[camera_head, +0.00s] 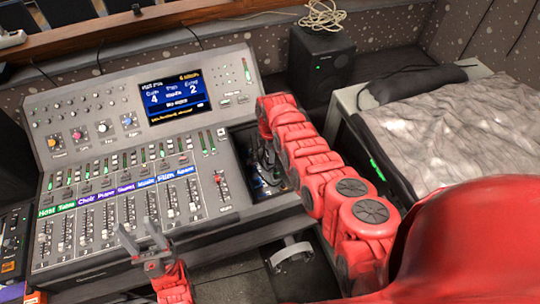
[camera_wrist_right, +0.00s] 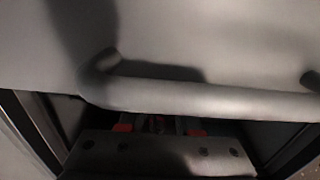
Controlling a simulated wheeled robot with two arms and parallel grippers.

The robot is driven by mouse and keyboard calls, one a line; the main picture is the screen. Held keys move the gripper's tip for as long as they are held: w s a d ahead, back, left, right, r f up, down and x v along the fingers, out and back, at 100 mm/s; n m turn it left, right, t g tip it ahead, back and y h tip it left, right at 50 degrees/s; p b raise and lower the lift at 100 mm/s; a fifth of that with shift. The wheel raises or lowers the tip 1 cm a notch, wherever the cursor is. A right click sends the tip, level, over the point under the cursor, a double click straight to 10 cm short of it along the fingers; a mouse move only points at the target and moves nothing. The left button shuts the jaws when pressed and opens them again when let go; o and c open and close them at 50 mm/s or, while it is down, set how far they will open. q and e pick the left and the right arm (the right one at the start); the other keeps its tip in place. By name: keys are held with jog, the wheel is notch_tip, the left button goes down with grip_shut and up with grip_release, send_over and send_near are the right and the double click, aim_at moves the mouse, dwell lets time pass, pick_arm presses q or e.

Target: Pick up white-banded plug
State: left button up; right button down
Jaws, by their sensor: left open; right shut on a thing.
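I cannot make out the white-banded plug in either view. My right gripper (camera_head: 268,172) points down into a dark recess at the right end of the grey mixing console (camera_head: 95,100), partly hidden by my red right arm. In the right wrist view its fingers (camera_wrist_right: 158,124) show low in the middle, behind a dark plate. They are shut on a small dark thing that is too shadowed to name. My left gripper (camera_head: 143,246) is open and empty over the front edge of the console, below the faders.
A grey rounded bar (camera_wrist_right: 200,98) crosses the right wrist view close to my right fingers. A black speaker box (camera_head: 318,68) with a coiled cable (camera_head: 323,16) stands behind. A grey cloth (camera_head: 435,130) covers a case at the right.

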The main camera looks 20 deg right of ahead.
jog(key=shift+s+r, duration=0.1)
jog(key=shift+r, duration=0.25)
notch_tip(320, 180, up, 7)
jog(key=shift+f+b, duration=0.1)
jog(key=shift+b, duration=0.8)
notch_tip(320, 180, up, 13)
jog(key=p, duration=0.7)
jog(key=shift+f, duration=0.15)
